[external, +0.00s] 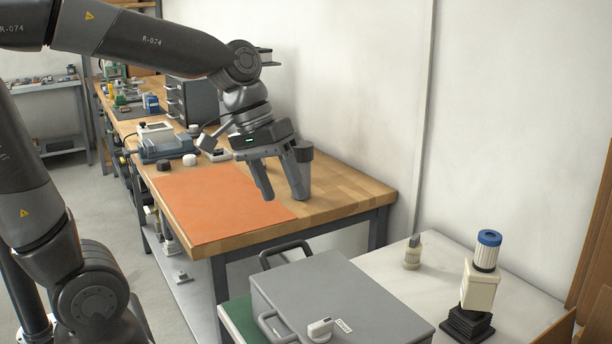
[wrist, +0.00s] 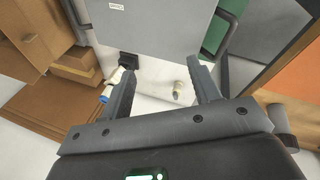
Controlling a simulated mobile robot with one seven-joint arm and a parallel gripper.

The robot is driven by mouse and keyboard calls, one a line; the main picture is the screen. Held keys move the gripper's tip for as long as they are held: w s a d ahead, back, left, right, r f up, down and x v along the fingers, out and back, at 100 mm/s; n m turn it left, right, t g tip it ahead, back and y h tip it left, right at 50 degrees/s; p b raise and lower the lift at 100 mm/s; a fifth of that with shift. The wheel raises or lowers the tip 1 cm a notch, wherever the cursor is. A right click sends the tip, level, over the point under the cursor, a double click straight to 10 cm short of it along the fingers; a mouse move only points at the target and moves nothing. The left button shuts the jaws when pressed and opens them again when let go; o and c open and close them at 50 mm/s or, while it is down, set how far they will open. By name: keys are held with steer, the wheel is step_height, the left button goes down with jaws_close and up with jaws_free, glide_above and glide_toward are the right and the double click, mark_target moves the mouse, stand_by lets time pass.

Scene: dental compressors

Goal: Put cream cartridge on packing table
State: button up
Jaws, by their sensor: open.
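A white ribbed cartridge with a blue cap (external: 487,252) stands on a cream block (external: 480,288); I cannot tell for certain which is meant. My gripper (external: 285,196) is open and empty, pointing down above the right end of the wooden bench (external: 345,190). Which surface is the packing table is not marked.
A black stepped stand (external: 468,325) supports the cream block. A dark grey cup-like cylinder (external: 306,172) is close behind my fingers. An orange mat (external: 215,200) lies clear on the bench. Cardboard stands far right.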

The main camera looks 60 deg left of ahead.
steer(key=s+a+m+t+y, duration=0.2)
steer(key=s+a+m+y, duration=0.1)
steer(key=s, duration=0.6)
steer(key=shift+s+a+r+m+t, duration=0.15)
steer(key=shift+a+m+t, duration=0.15)
steer(key=shift+a+m, duration=0.3)
stand_by(0.5)
